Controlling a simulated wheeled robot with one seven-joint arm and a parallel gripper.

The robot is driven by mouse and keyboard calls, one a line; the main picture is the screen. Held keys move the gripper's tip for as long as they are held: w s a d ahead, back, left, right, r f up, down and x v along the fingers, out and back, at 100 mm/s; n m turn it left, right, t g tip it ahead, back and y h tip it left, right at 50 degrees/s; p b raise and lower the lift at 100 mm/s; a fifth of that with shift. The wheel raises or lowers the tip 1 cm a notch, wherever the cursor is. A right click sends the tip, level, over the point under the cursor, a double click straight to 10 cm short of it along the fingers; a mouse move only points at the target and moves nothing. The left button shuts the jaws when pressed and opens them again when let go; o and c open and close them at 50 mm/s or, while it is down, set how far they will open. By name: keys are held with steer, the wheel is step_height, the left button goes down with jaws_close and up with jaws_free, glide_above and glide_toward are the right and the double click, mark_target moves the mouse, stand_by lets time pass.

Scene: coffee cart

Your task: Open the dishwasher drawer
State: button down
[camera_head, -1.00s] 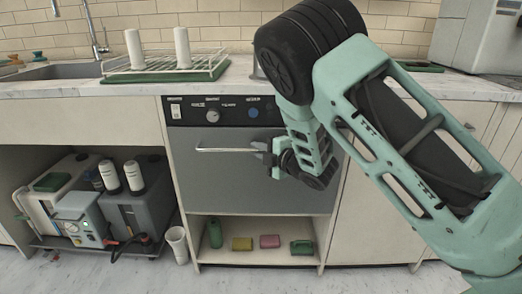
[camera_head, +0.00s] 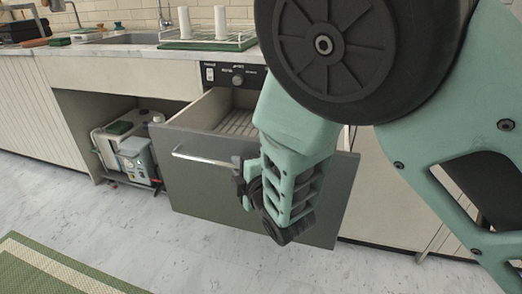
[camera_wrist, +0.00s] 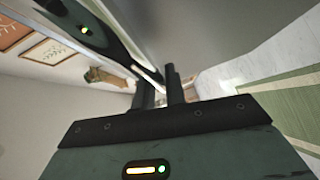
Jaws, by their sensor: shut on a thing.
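The dishwasher drawer (camera_head: 190,188) has a dark grey front and stands pulled out from the cabinet. Part of its slatted inside (camera_head: 238,123) shows behind the front's top edge. A silver bar handle (camera_head: 200,158) runs across the front. My gripper (camera_head: 238,180) is shut on the handle's right end, close to the drawer front. In the wrist view, my gripper's two dark fingers (camera_wrist: 160,90) close around the pale handle bar (camera_wrist: 150,74). My arm hides the drawer's right part and some of the control panel (camera_head: 228,76).
A marble counter (camera_head: 130,55) runs above, with a sink (camera_head: 105,38) and a drying rack (camera_head: 215,36). A machine (camera_head: 130,150) sits in the open bay at left. The pale floor (camera_head: 150,225) before the drawer is clear, with a green rug (camera_head: 50,270) at lower left.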

steer(key=s+a+p, duration=0.1)
steer(key=s+a, duration=0.2)
steer(key=s, duration=0.6)
steer(key=shift+s, duration=0.25)
steer(key=shift+f, duration=0.1)
steer(key=c, duration=1.5)
jaws_free()
steer(key=shift+o, duration=0.2)
steer(key=p+v, duration=1)
steer(key=v, duration=0.7)
steer(key=shift+s+p, duration=0.2)
steer(key=shift+p, duration=0.1)
steer(key=shift+d, duration=0.1)
steer(key=shift+w, duration=0.1)
